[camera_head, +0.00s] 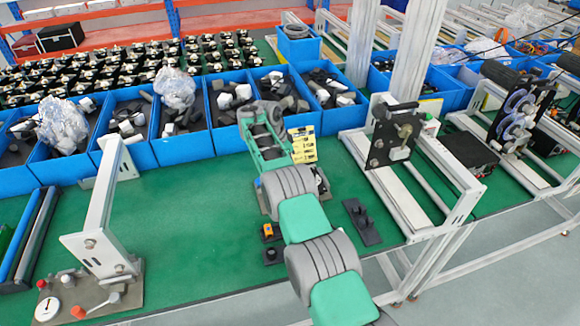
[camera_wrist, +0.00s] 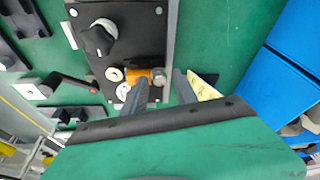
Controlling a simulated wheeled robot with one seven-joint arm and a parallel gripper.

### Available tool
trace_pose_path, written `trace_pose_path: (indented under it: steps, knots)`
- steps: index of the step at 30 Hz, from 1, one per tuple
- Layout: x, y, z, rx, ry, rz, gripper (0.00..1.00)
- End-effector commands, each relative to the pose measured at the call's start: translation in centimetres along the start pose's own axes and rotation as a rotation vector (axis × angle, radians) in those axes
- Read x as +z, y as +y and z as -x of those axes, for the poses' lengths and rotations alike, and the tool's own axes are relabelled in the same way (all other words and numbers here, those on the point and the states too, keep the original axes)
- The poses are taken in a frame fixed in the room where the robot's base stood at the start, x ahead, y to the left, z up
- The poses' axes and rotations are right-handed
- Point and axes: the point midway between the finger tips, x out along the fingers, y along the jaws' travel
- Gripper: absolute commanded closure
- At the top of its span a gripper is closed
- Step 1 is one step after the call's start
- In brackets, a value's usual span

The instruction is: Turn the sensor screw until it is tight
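In the wrist view, a dark fixture plate (camera_wrist: 137,45) carries a black knob (camera_wrist: 98,40), a pale round part and a small orange part with a silvery round end (camera_wrist: 159,78). The orange part may be the sensor screw; I cannot tell for sure. My gripper (camera_wrist: 161,76) has its two dark fingers apart, with the orange part showing in line with the gap between them. I see no contact. A yellow piece (camera_wrist: 204,88) shows beside the right finger. In the head view my arm hides the fingertips and most of the fixture.
Blue bins (camera_head: 182,135) with black and white parts line the back of the green table (camera_head: 190,225). A white-post stand (camera_head: 95,215) is at left, a metal rail frame (camera_head: 420,190) at right. A small black block (camera_head: 361,222) lies right of my arm.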

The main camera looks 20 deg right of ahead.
Motion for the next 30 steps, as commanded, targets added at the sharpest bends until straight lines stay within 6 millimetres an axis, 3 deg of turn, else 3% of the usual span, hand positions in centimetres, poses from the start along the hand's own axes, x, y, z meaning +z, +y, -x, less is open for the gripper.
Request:
trace_pose_path:
  steps: [1, 30]
  knots:
    - [0.24, -0.01, -0.85, -0.004, 0.000, 0.010, 0.65]
    - [0.06, 0.40, -0.94, -0.109, -0.001, 0.356, 0.65]
